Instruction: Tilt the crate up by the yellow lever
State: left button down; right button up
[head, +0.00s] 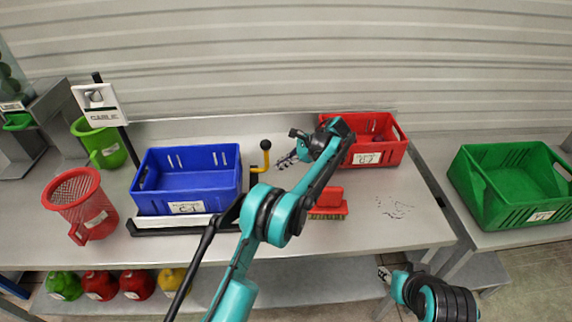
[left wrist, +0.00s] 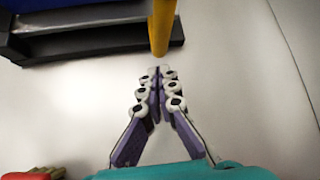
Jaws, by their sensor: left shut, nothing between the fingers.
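The blue crate (head: 188,178) sits level on a black tilting stand (head: 150,225) at the left of the table. The yellow lever (head: 262,164) with a black ball knob stands at the crate's right side. My left gripper (head: 284,162) is just right of the lever, its fingers closed and empty. In the left wrist view the yellow lever (left wrist: 161,28) is straight ahead of the closed fingertips (left wrist: 156,72). The stand's black edge (left wrist: 95,40) lies beyond. My right gripper is not visible; part of my right arm shows at the bottom right.
A red crate (head: 364,156) is behind my left arm, with a red brush (head: 328,203) in front of it. A red mesh basket (head: 80,203) and green jug (head: 99,145) stand left. A green crate (head: 512,183) is on the right table. The table's front right is mostly clear.

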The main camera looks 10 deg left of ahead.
aim_at(268, 156)
pick_arm(q)
jog(key=shift+b+x, duration=0.6)
jog(key=shift+x, duration=1.7)
jog(key=shift+r, duration=0.1)
jog(key=shift+r, duration=0.4)
jog(key=r+t+p, duration=0.1)
jog(key=r, duration=0.1)
jog(key=s+r+n+t+y+p, duration=0.1)
jog(key=r, duration=0.1)
jog(key=r+n+t, duration=0.1)
jog(key=r, duration=0.2)
jog(key=shift+s+d+r+p, duration=0.1)
jog(key=shift+s+d+p, duration=0.15)
jog(key=shift+p, duration=0.15)
jog(key=shift+w, duration=0.15)
jog(key=shift+r+y, duration=0.1)
jog(key=shift+y, duration=0.2)
